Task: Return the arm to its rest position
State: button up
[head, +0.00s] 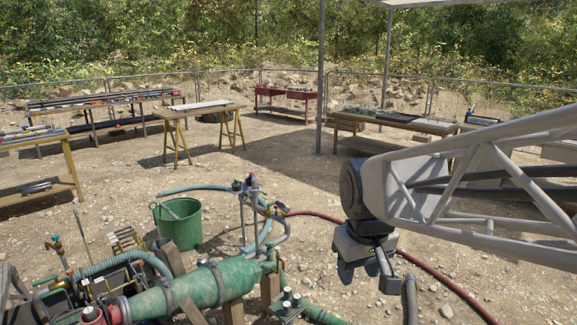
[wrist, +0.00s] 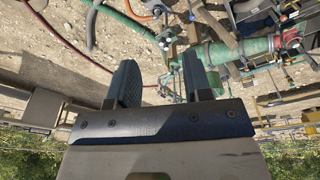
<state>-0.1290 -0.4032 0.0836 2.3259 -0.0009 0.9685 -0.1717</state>
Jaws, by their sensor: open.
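My gripper (head: 362,272) hangs at the end of my grey lattice arm on the right side of the head view, over gravel ground. It points down and stands to the right of the green pump and pipework. In the wrist view the two dark jaws of my gripper (wrist: 160,85) are apart with nothing between them. The green pump body (head: 190,290) lies in the lower left of the head view; it also shows at the upper right of the wrist view (wrist: 225,50).
A green bucket (head: 179,224) stands behind the pump. A red hose (head: 440,277) runs across the ground below my arm. A trestle table (head: 199,110), a red bench (head: 284,98) and a wooden bench (head: 395,119) stand farther back. A thin post (head: 320,80) rises mid-view. Open gravel lies between.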

jog(key=s+d+f+m, duration=0.1)
jog(key=s+d+f, duration=0.1)
jog(key=s, duration=0.4)
jog(key=s+d+f+m, duration=0.1)
jog(key=s+d+m, duration=0.1)
jog(key=s, duration=0.4)
jog(key=shift+s+d+f+m+t, duration=0.3)
jog(key=shift+d+f, duration=0.1)
jog(key=shift+d, duration=0.5)
jog(key=shift+o, duration=0.3)
jog(key=shift+w, duration=0.15)
